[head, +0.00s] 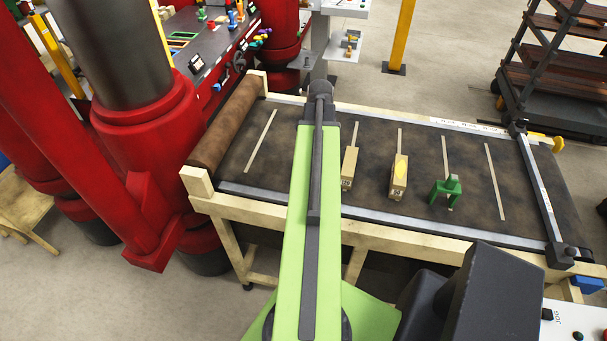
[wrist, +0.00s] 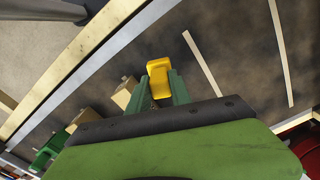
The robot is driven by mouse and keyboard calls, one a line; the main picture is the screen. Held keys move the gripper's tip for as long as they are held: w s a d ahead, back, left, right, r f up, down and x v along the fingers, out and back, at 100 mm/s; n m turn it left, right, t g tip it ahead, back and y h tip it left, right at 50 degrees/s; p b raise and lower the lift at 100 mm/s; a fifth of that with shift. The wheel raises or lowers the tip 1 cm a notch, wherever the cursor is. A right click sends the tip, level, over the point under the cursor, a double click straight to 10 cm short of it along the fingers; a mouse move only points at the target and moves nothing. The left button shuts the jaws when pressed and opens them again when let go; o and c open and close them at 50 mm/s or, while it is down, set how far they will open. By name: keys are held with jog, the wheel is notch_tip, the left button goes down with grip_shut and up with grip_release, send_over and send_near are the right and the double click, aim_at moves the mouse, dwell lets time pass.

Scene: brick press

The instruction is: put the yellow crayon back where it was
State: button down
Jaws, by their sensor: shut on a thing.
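My gripper (wrist: 163,88) shows in the wrist view with its two green fingers shut on a yellow thing (wrist: 158,72), which looks like the yellow crayon. It is over the dark table top (head: 233,160). Whether the held thing touches the surface I cannot tell. In the head view my own arm hides the gripper and what it holds. A tan block (head: 348,168) stands just right of my arm; it also shows left of the fingers in the wrist view (wrist: 122,92).
A green stand-like piece (head: 446,189) is right of the tan blocks. Pale stripes, one (head: 261,141) at the left, cross the table top. A brown roller (head: 229,124) closes its left end. A large red machine (head: 150,140) stands left; a dark bar (head: 543,190) crosses the right.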

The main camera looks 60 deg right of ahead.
jog(key=w+f+b, duration=0.1)
jog(key=f+b, duration=0.1)
jog(key=w+a+f+b, duration=0.1)
jog(key=w+f+b, duration=0.1)
jog(key=f, duration=0.1)
jog(key=w+a+f+b, duration=0.1)
jog(key=f+b, duration=0.1)
jog(key=shift+w+a+f, duration=0.15)
jog(key=shift+w+f, duration=0.05)
jog(key=shift+f, duration=0.05)
jog(key=c, duration=1.2)
grip_release()
jog(key=shift+r, duration=0.1)
jog(key=shift+o, duration=0.2)
jog(key=shift+r, duration=0.1)
notch_tip(320, 180, up, 12)
jog(key=p, duration=1.2)
